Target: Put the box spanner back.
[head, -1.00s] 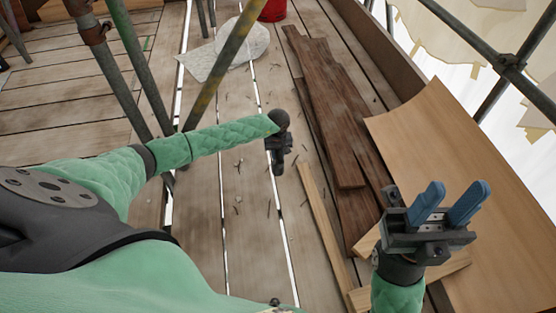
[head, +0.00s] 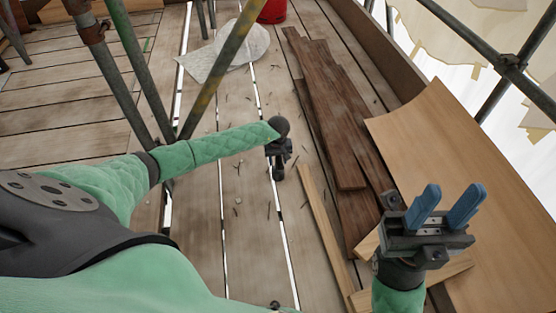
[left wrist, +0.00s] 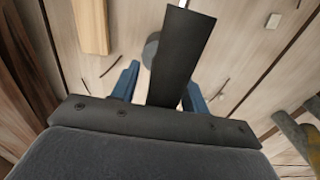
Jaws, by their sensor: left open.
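My left gripper (head: 279,158) is above the plank floor near the middle of the head view, pointing down. In the left wrist view its two blue fingers (left wrist: 162,80) stand apart, so it is open. A long dark bar (left wrist: 180,55) shows between them; I cannot tell whether it is the box spanner or part of my gripper. A grey rounded thing (left wrist: 151,50) is partly hidden behind this bar. I cannot make out the box spanner for certain in either view. My right gripper (head: 452,205) is open and empty at the lower right, blue fingers up.
Dark boards (head: 335,110) and a pale batten (head: 322,225) lie right of my left gripper. A plywood sheet (head: 450,150) leans at the right. Scaffold poles (head: 215,85) rise at the left. A white sheet (head: 235,50) and red bucket (head: 273,10) are farther back. Nails litter the planks.

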